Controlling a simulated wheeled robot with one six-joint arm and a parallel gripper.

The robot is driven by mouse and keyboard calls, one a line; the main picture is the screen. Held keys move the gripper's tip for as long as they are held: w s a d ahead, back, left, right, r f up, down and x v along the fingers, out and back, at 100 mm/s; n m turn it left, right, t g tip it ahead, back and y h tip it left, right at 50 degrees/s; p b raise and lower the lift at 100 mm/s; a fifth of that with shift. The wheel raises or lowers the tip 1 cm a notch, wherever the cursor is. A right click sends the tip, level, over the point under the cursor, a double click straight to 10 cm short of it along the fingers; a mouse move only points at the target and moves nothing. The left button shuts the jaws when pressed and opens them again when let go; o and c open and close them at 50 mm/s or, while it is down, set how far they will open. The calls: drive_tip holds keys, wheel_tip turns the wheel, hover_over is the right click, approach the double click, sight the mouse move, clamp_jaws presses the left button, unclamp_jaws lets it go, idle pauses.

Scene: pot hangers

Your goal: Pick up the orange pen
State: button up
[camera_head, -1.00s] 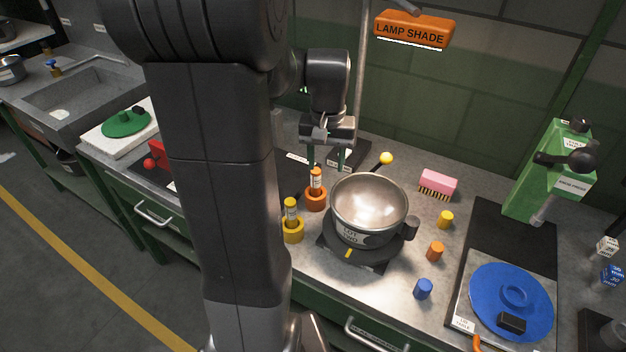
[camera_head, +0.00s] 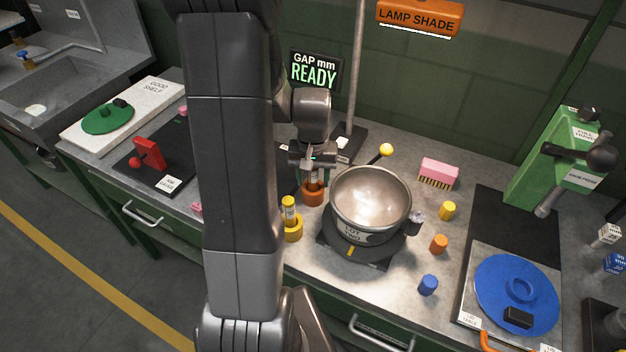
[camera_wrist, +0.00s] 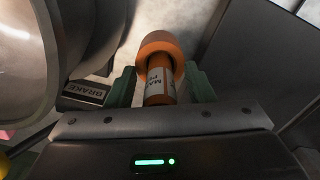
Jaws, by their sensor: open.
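The orange pen (camera_head: 313,178) stands upright in an orange round holder (camera_head: 313,196), left of the metal bowl. It has a white label, which faces the camera in the wrist view (camera_wrist: 161,80). My gripper (camera_head: 313,180) is lowered over the pen from above. In the wrist view, the green fingers of my gripper (camera_wrist: 160,88) are on both sides of the pen, apart from each other. The holder (camera_wrist: 162,42) lies just beyond the fingertips.
The metal bowl (camera_head: 369,195) stands close to the right of my gripper. A yellow pen (camera_head: 289,208) in a yellow holder (camera_head: 293,230) is in front and to the left. A stand pole (camera_head: 357,60) rises behind. Yellow, orange and blue caps lie right of the bowl.

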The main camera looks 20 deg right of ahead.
clamp_jaws()
drive_tip(key=shift+r, duration=0.1)
wheel_tip(320, 180, up, 10)
drive_tip(key=shift+f, duration=0.1)
idle(0.5)
